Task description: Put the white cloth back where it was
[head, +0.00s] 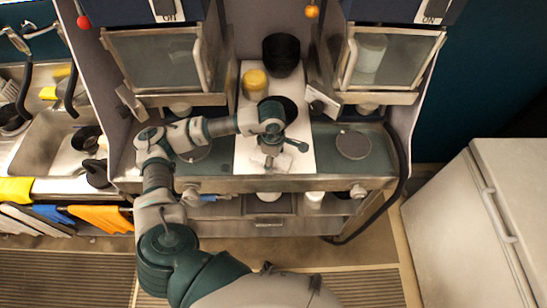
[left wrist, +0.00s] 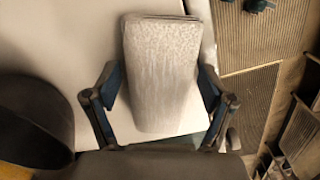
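The white cloth (left wrist: 160,70) is a folded, pale grey-white rectangle in the left wrist view, lying on the white counter strip (left wrist: 60,30). My left gripper (left wrist: 160,88) is open around it, with one finger on each side of the cloth and its near end between them. The fingers look close to the cloth's sides, and I cannot tell whether they touch. In the head view the left gripper (head: 270,161) is over the front part of the white strip, and the cloth is mostly hidden there. My right gripper is in neither view.
A dark container (left wrist: 35,120) is close on the left in the left wrist view. Behind the gripper in the head view are a yellow-topped container (head: 255,82) and a black bowl (head: 281,52). Glass-fronted dispensers (head: 155,60) flank the strip. A sink (head: 50,145) is left.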

